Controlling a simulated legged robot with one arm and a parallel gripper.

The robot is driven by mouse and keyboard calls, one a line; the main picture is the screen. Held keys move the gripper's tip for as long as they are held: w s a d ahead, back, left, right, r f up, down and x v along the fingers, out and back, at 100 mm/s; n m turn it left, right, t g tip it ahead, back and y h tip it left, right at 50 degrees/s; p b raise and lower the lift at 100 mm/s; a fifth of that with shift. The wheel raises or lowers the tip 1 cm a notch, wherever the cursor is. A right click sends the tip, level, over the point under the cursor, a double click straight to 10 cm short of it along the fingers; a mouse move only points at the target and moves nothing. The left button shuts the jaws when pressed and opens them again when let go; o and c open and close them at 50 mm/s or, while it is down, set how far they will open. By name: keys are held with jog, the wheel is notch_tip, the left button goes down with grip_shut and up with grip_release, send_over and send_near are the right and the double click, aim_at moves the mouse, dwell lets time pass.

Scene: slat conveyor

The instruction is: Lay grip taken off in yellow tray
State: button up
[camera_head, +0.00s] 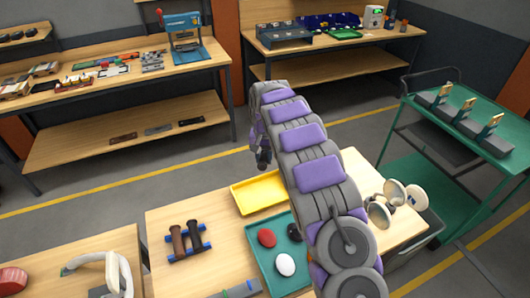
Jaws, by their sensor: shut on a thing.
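My gripper (263,158) hangs at the far end of my arm, above and behind the yellow tray's far edge. It is shut on a small dark thing that I can barely make out; I cannot tell if it is a grip. The yellow tray (258,192) lies on the near wooden table, and its visible part looks empty. My arm covers its right side. Two grips, one brown and one dark, (178,241) rest side by side on a blue rack (186,253) to the left of the tray.
A green tray (262,262) with a red oval piece (267,238) and a white oval piece (285,265) lies in front of the yellow tray. Several white round parts (400,197) stand at right. A green cart (465,135) and wooden benches (115,75) stand beyond.

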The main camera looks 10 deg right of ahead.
jog(key=f+b, duration=0.1)
jog(key=f, duration=0.3)
jog(key=f+b, duration=0.1)
jog(key=f, duration=0.3)
jog(key=a+f+b, duration=0.1)
jog(key=f, duration=0.3)
jog(key=shift+f, duration=0.3)
jog(key=shift+d+f, duration=0.35)
jog(key=shift+f, duration=0.3)
jog(key=shift+a, duration=0.1)
jog(key=o, duration=1)
jog(key=shift+o, duration=0.2)
notch_tip(320, 180, up, 17)
jog(key=shift+a+r+p, duration=0.1)
jog(key=shift+r+p, duration=0.05)
jog(key=shift+p, duration=0.3)
